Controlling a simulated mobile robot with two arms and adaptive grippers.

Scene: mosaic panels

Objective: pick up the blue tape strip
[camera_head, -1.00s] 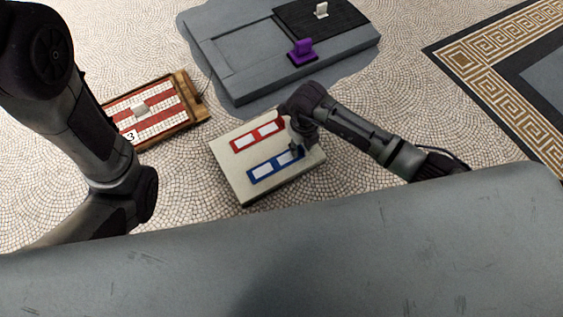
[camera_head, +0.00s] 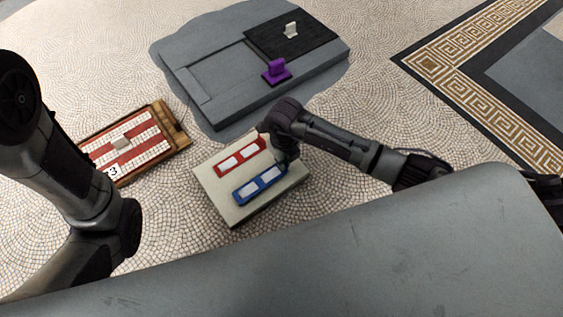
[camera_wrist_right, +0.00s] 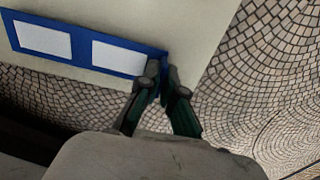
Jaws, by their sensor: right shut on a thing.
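The blue tape strip (camera_head: 259,185) is a blue bar with two white windows, at the front of a pale block (camera_head: 232,215) in the head view. In the right wrist view the strip (camera_wrist_right: 81,47) runs in from the upper left. My right gripper (camera_wrist_right: 163,82) is shut on its right end, the fingertips on either side of the blue edge. In the head view this gripper (camera_head: 284,162) partly hides that end. I cannot tell whether the strip is clear of the block. My left arm shows at the left, but its gripper does not.
A matching red strip (camera_head: 240,157) lies behind the blue one. A striped red-and-white panel (camera_head: 125,156) in a wooden frame is at the left. A grey slab (camera_head: 215,85) behind carries a purple piece (camera_head: 277,71) and a white piece (camera_head: 291,30). Patterned floor lies around.

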